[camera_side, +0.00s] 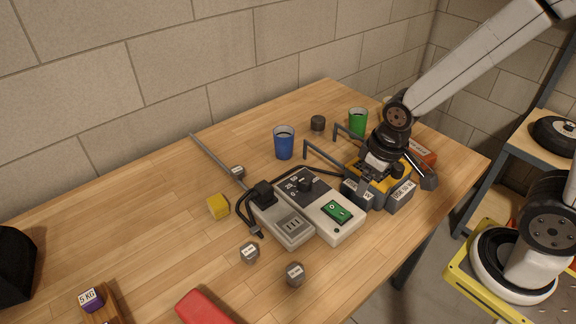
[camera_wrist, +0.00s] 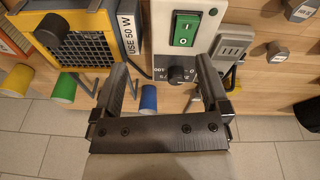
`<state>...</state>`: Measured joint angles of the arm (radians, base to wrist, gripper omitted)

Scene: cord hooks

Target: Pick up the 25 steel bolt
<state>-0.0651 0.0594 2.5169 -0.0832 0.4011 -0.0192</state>
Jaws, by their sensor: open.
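Several grey steel bolt-like pieces with small white labels lie on the table; I cannot read which one says 25. In the side view one (camera_side: 250,252) lies left of the white switch box, one (camera_side: 295,273) lies in front of it, and one (camera_side: 237,171) lies farther back by a grey rod. In the wrist view two labelled grey pieces (camera_wrist: 299,10) (camera_wrist: 279,53) are at the upper right. My gripper (camera_side: 382,166) is above the yellow lamp-like unit, right of these pieces. In the wrist view my gripper (camera_wrist: 163,78) is open, its fingers apart with nothing held.
The white switch box (camera_side: 335,213) and grey socket strip (camera_side: 285,222) stand mid-table, the yellow unit (camera_wrist: 85,38) beside them. A blue cup (camera_side: 284,142), green cup (camera_side: 358,121), bent hooks and yellow cube (camera_side: 218,206) are around. Free tabletop lies left of the strip.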

